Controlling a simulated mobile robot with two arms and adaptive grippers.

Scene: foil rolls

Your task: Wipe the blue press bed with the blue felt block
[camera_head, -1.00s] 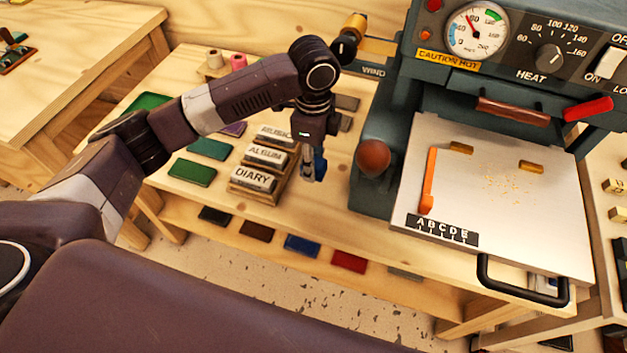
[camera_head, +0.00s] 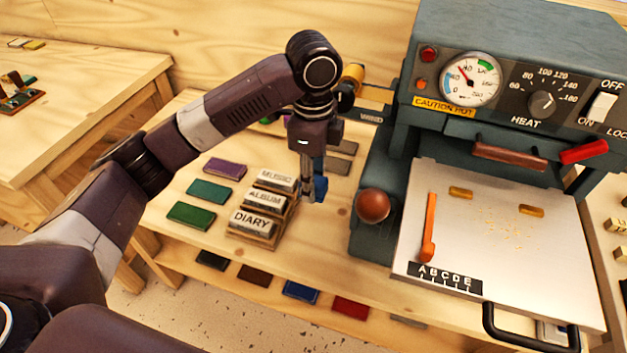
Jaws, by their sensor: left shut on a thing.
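The blue press (camera_head: 480,140) stands at the right with its flat metal bed (camera_head: 440,205) pulled out at the front. Small gold flecks (camera_head: 505,228) are scattered over the middle and right of the bed. My left gripper (camera_head: 314,188) is left of the press, over the table beside the stacked title blocks. It is shut on the blue felt block (camera_head: 321,187), which is partly hidden by the fingers. The block is apart from the bed. My right gripper is out of view.
A round-knobbed lever (camera_head: 373,206) stands between gripper and bed. Title blocks (camera_head: 255,228) and coloured pads (camera_head: 191,215) lie left.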

